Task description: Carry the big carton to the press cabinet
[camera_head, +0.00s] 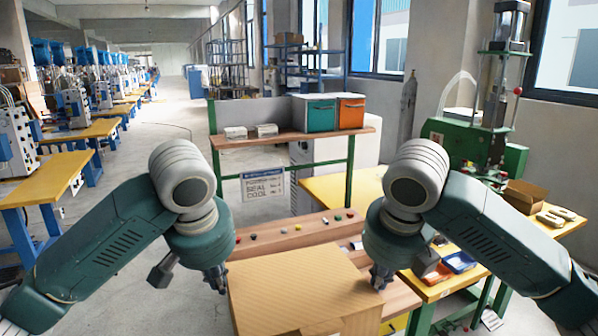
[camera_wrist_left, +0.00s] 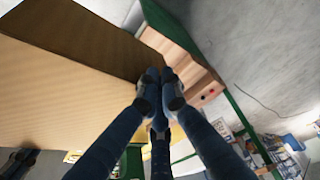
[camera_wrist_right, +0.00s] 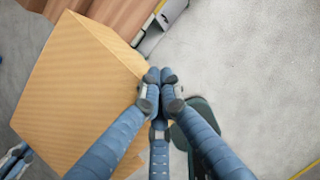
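The big carton (camera_head: 300,290), plain tan cardboard, is at the bottom centre of the head view, close in front of me; its lower part is out of frame. It also fills the left of the left wrist view (camera_wrist_left: 70,95) and of the right wrist view (camera_wrist_right: 85,95). My left gripper (camera_head: 219,287) is at its left side and my right gripper (camera_head: 379,284) at its right side. In both wrist views the fingertips are together, beside the carton with none of it between them. I cannot tell whether the carton is lifted. A green press (camera_head: 470,140) stands at right.
A wooden ledge with coloured buttons (camera_head: 290,236) lies just beyond the carton. A bench (camera_head: 290,138) with teal and orange bins stands behind. Open floor (camera_head: 190,120) runs along the left aisle.

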